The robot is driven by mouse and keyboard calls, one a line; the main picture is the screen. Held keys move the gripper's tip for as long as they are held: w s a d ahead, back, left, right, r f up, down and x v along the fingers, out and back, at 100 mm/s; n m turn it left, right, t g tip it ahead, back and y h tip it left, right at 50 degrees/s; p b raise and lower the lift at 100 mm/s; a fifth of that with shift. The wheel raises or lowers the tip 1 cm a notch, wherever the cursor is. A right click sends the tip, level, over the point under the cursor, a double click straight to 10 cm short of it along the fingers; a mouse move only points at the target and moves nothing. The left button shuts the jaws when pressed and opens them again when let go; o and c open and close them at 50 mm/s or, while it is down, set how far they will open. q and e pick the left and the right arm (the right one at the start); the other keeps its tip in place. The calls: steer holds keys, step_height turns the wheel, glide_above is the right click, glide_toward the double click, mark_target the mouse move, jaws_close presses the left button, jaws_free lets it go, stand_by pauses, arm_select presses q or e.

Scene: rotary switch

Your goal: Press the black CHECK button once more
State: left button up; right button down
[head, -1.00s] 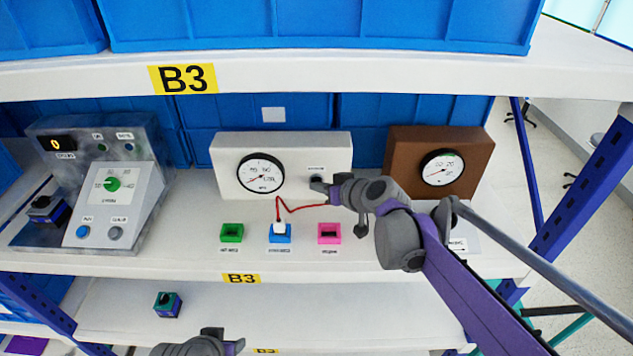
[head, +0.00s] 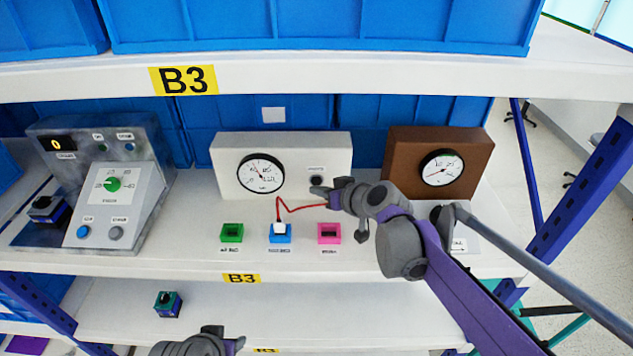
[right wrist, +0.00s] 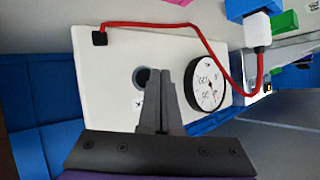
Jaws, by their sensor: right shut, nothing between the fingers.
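The black CHECK button (head: 316,181) is on the right part of the front of a white box (head: 230,192) with a round gauge (head: 261,173). It also shows in the right wrist view (right wrist: 141,76), partly covered by my fingers. My right gripper (head: 319,190) is shut and empty, its tips just below the button in the head view. The button's face shows above them; I cannot tell the exact gap. My left gripper (head: 208,343) shows only in part at the bottom edge.
A red cable (head: 300,207) runs from the white box to a white plug (head: 279,227) in the blue socket (head: 280,238). Green (head: 232,233) and pink (head: 329,233) sockets flank it. A brown gauge box (head: 400,178) stands right, a grey console (head: 82,185) left.

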steer(key=shift+s, duration=2.5)
steer(key=shift+f, duration=0.1)
